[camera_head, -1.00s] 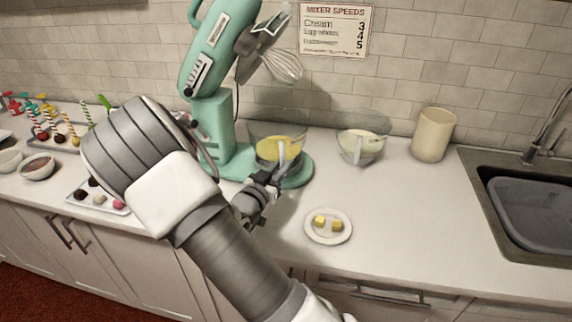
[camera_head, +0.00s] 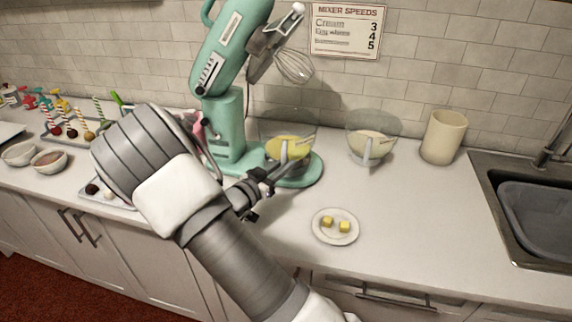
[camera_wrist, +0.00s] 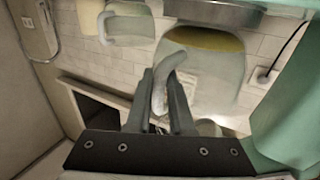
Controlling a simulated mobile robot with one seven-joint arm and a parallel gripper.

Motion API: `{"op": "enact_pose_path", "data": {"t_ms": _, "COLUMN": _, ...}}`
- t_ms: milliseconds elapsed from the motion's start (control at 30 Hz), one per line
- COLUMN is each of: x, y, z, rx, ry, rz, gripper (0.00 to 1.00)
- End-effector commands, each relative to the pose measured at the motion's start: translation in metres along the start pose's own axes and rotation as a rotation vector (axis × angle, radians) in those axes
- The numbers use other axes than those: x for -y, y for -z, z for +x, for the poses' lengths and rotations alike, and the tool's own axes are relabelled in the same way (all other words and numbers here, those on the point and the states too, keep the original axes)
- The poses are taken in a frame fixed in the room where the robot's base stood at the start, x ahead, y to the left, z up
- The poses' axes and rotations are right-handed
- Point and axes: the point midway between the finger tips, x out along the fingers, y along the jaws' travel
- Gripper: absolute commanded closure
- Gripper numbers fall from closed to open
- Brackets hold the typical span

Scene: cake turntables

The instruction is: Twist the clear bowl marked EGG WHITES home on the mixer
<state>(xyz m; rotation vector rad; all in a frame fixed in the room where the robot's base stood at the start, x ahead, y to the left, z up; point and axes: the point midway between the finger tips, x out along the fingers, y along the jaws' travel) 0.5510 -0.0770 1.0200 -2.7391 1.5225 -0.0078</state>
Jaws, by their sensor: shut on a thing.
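A clear bowl (camera_head: 300,142) with yellow contents sits on the round base (camera_head: 313,170) of the mint-green mixer (camera_head: 226,115). Its pale upright handle (camera_head: 284,152) faces the front. My gripper (camera_head: 272,172) comes from the front left and is shut on that handle. In the wrist view, the handle (camera_wrist: 162,88) stands between my two fingers (camera_wrist: 160,103), with the bowl (camera_wrist: 205,85) just behind. A second clear bowl (camera_head: 373,140) with creamy contents stands on the counter to the right. I cannot read a marking on either bowl. The mixer head is tilted up with its whisk (camera_head: 295,66) above.
A plate (camera_head: 321,236) with two yellow cubes lies in front of the mixer. A beige canister (camera_head: 443,138) and a sink (camera_head: 500,225) are at the right. Trays and bowls of sweets (camera_head: 50,160) are at the left. The counter right of the plate is clear.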

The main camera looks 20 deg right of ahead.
Motion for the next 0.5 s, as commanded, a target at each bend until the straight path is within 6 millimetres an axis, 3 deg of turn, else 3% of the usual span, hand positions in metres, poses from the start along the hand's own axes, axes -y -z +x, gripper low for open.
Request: {"op": "enact_pose_path", "data": {"t_ms": 500, "x": 0.012, "y": -0.001, "z": -0.006, "rx": -0.001, "ry": -0.097, "rz": 0.001, "gripper": 1.0}}
